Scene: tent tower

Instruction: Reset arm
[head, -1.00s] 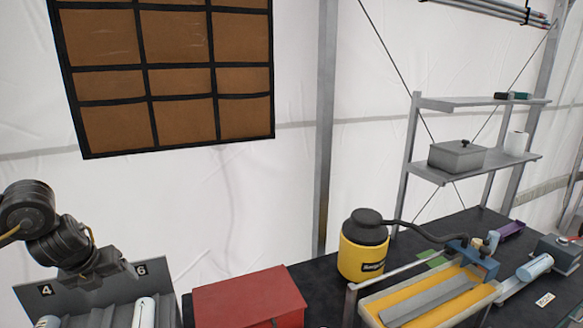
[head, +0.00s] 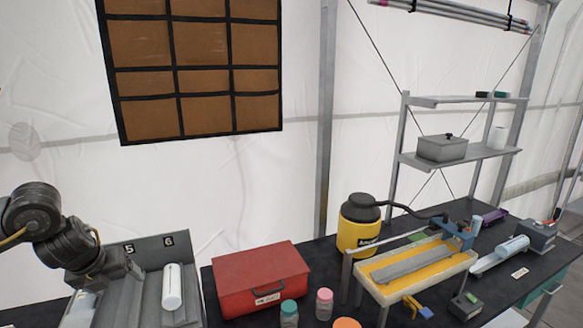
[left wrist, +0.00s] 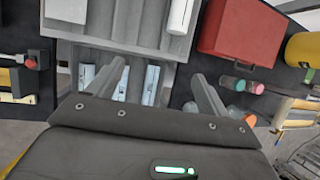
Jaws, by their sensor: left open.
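My left arm comes in from the left in the head view, its dark links over the grey slotted rack (head: 145,268) marked 5 and 6. A white cylinder (head: 172,287) lies in the rack's slot under the 6. In the left wrist view my left gripper (left wrist: 155,88) is open, its two grey fingers spread apart with nothing between them that I can see held. White tubes (left wrist: 151,85) lie in the lower rack beyond the fingers. The left fingertips are not clear in the head view. My right gripper is not in view.
A red toolbox (head: 262,280) stands right of the rack, with small capped jars (head: 289,313) in front. A yellow container (head: 358,235) and a yellow-lined tray (head: 415,270) stand farther right on the dark table. A metal shelf (head: 460,155) rises behind.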

